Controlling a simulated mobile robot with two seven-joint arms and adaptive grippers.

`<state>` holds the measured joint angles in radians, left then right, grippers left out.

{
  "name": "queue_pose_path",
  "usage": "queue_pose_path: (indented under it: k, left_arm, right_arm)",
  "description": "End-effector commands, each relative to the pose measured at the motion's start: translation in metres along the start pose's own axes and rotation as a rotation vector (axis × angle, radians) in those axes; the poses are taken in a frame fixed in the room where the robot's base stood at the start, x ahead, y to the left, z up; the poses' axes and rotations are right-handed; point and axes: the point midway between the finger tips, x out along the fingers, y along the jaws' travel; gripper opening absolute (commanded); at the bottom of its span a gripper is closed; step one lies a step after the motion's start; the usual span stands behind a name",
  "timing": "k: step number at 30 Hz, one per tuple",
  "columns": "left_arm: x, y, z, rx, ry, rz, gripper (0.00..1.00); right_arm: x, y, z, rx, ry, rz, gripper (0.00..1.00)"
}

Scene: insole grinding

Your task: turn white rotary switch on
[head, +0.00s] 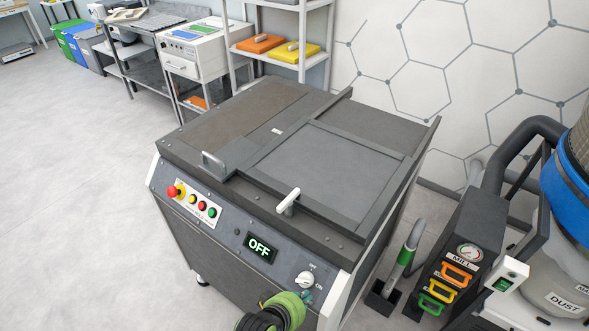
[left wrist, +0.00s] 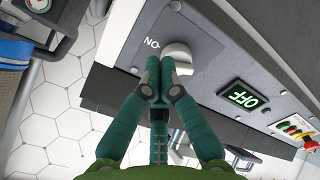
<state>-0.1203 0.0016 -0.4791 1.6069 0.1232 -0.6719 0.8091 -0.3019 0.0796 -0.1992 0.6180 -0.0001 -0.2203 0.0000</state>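The white rotary switch (head: 305,280) is on the grey machine's front panel, right of the lit OFF display (head: 260,247). It also shows as a pale round knob (left wrist: 180,55) in the left wrist view, partly hidden by my fingertips. My left gripper (head: 303,297) is just below the switch in the head view. In the left wrist view its teal fingers (left wrist: 160,68) are together, with their tips overlapping the knob's left side. I cannot tell whether they touch it. No grip on the knob shows. My right gripper is out of view.
A panel with red, yellow and green buttons (head: 198,204) is at the machine's left. A white lever handle (head: 288,201) stands on the top front edge. A mill unit (head: 457,260) and a dust collector (head: 572,258) stand at the right. The floor at left is clear.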

Motion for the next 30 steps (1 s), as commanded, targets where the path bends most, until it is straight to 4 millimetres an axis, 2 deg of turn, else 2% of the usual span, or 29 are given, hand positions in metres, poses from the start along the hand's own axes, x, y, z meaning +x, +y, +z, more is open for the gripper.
queue_pose_path:
  k: [1, 9, 30]
  left_arm:
    - [0.010, -0.002, 0.001, -0.001, 0.001, 0.003, 0.00]
    - [0.030, 0.000, 0.000, -0.001, 0.000, 0.001, 0.00]
    - [0.032, 0.000, -0.003, 0.001, 0.000, 0.000, 0.00]
  right_arm:
    - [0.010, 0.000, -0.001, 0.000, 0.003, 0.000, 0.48]
    - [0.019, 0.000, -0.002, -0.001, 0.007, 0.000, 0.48]
    - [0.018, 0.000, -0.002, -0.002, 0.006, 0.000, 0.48]
